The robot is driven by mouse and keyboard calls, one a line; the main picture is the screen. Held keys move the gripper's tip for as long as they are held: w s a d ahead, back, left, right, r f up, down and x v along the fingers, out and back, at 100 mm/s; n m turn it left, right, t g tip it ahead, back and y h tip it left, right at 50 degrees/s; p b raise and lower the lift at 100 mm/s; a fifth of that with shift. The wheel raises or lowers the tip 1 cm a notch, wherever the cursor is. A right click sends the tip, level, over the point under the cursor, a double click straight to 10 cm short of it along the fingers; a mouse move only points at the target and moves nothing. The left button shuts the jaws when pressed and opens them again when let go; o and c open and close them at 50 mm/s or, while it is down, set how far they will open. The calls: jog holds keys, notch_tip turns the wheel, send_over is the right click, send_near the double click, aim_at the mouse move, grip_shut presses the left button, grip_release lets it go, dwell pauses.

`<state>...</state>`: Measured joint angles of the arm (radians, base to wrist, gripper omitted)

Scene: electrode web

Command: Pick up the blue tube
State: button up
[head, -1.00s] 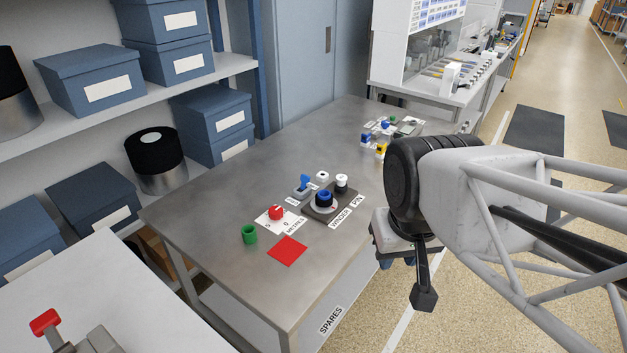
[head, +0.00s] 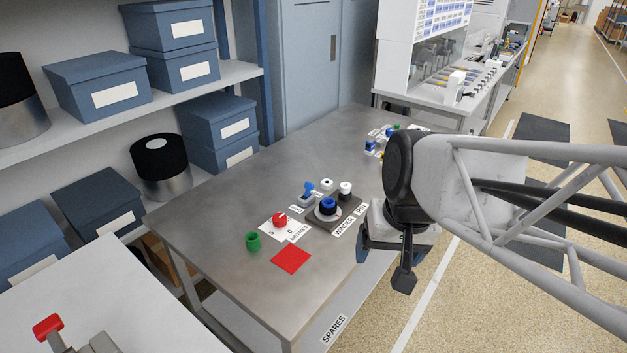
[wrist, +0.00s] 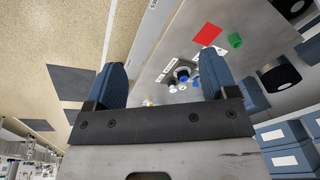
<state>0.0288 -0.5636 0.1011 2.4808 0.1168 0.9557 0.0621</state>
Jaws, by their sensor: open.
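In the wrist view the blue tube (wrist: 183,76) shows small, between my two finger pads. My gripper (head: 382,250) is open and empty, off the right edge of the table. It is to the right of the tube and well apart from it. In the wrist view my gripper (wrist: 163,72) has two blue pads spread wide. In the head view the wrist partly hides the fingers.
On the table (head: 222,229) are a red knob (head: 280,219), a green tube (head: 253,241), a red square (head: 291,259), a blue switch (head: 309,189) and a white-capped pin (head: 345,189). Small coloured parts (head: 372,147) lie farther back. The table's front left is bare.

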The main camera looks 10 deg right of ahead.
jog(key=w+a+f+m+g+y, duration=0.1)
jog(key=w+f+m+y, duration=0.15)
jog(key=w, duration=0.35)
jog(key=w+a+f+m+y, duration=0.1)
jog(key=w+a+m+y, duration=0.15)
jog(key=w, duration=0.35)
jog(key=m+t+y, duration=0.6)
jog(key=m, duration=1.1)
send_near(328, 206)
jog(key=w, duration=0.1)
jog(key=w+a, duration=0.1)
jog(key=w+f, duration=0.1)
jog(key=shift+w+a, duration=0.2)
jog(key=shift+w, duration=0.1)
jog(key=shift+a, duration=0.1)
jog(key=shift+x, duration=1.2)
jog(key=shift+f, duration=0.15)
